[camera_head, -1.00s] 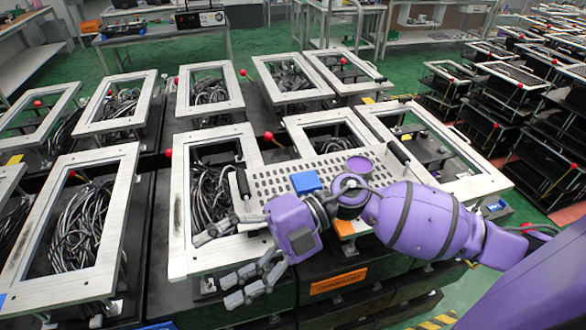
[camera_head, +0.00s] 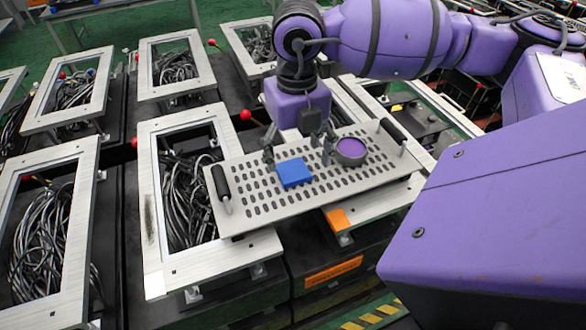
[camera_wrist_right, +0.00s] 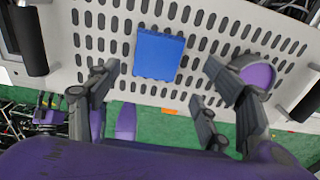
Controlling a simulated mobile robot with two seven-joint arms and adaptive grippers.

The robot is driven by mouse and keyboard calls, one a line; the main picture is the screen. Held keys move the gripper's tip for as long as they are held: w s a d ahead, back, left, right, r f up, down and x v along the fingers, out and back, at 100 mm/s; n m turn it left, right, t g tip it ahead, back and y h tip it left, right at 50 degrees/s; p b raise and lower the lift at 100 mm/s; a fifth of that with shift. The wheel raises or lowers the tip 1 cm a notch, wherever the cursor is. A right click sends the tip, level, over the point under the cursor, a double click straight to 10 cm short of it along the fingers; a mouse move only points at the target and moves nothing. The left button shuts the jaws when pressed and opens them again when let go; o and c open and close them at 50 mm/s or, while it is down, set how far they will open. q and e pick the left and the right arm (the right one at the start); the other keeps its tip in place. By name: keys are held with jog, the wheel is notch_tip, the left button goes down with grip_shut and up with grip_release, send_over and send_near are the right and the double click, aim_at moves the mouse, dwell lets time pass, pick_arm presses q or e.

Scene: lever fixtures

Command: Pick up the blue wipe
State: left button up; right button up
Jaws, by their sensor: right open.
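The blue wipe (camera_head: 294,172) is a small flat blue block lying on a perforated grey tray (camera_head: 262,210). My right gripper (camera_head: 298,152) points down over the tray, just behind the wipe, with its fingers spread apart. In the right wrist view the wipe (camera_wrist_right: 158,54) lies beyond the open fingers (camera_wrist_right: 150,92), roughly between their lines, and nothing is between the fingertips. I cannot tell from the pictures whether any finger touches the tray. My left gripper is in none of the views.
A round purple-topped container (camera_head: 350,150) stands on the tray right of the wipe, close to the right gripper's fingers. Black handles (camera_head: 221,187) rise at both tray ends. Metal frames with cables surround the tray, and red-knobbed levers (camera_head: 246,115) stand near it.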

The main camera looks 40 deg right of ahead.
aim_at(294, 172)
jog(key=f, duration=0.2)
jog(key=shift+w+a+f, duration=0.1)
jog(key=shift+a+f, duration=0.15)
jog(key=shift+f, duration=0.55)
jog(key=c, duration=0.8)
pick_arm(q)
jog(key=shift+w+d+r, duration=0.2)
jog(key=shift+w+r, duration=0.1)
jog(key=shift+w, duration=0.2)
pick_arm(e)
jog(key=shift+c, duration=0.2)
jog(key=shift+r, duration=0.1)
